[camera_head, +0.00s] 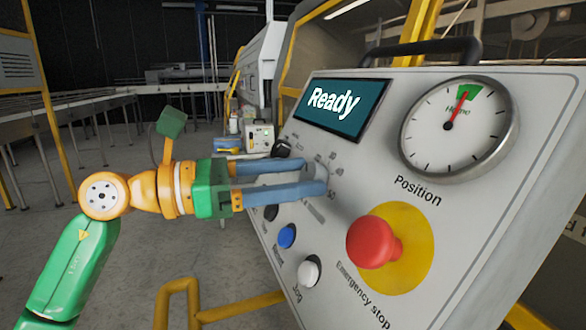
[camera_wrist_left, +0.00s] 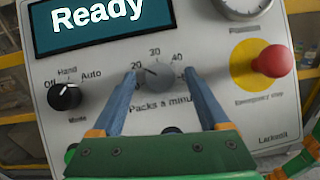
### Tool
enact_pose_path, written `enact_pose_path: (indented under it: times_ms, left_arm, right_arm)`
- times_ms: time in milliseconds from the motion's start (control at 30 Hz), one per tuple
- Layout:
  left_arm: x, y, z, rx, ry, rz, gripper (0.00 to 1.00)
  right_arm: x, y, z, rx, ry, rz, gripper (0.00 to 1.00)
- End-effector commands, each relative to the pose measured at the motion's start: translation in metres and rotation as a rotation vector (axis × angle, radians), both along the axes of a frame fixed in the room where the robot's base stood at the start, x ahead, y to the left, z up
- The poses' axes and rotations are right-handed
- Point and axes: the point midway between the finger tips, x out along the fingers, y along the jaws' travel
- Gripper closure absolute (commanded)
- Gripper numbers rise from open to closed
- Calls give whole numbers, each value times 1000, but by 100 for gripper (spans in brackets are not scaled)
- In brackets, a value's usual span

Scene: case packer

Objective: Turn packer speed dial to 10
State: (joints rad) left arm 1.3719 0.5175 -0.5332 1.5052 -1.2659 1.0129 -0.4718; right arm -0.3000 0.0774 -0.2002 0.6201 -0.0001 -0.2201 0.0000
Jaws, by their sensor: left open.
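The speed dial (camera_wrist_left: 157,75) is a grey round knob on the panel, above the words "Packs a minute". In the left wrist view 20, 30 and 40 can be read around it; the 10 mark cannot be made out. Its dark pointer appears to face up and left, near 20. My left gripper (camera_head: 314,175) is open at the panel face. Its two blue fingers stand on either side of the dial, as the left wrist view (camera_wrist_left: 160,73) also shows; contact cannot be told. In the head view the fingers largely hide the dial.
The grey control panel (camera_head: 350,235) carries a "Ready" screen (camera_head: 341,108), a position gauge (camera_head: 459,129), a red emergency stop (camera_head: 374,242), a blue button (camera_head: 287,236), a white jog button (camera_head: 308,270) and a black mode knob (camera_wrist_left: 64,96). A yellow rail (camera_head: 240,308) runs below.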

Motion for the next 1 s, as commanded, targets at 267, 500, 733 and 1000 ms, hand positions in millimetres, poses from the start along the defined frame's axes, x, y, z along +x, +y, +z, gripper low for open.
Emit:
enact_pose_path:
  times_ms: [267,500,733,1000]
  left_arm:
    - [0,0,-1,0,1,0,65]
    - [0,1,-1,-1,3,1,100]
    - [-1,1,-2,-17,40,28,100]
    - [-3,0,-4,-80,187,122,100]
  right_arm:
    - [0,0,-1,0,0,0,50]
    - [0,0,-1,0,0,1,50]
    - [0,-1,-6,-2,0,1,50]
    - [0,-2,-20,-3,0,1,50]
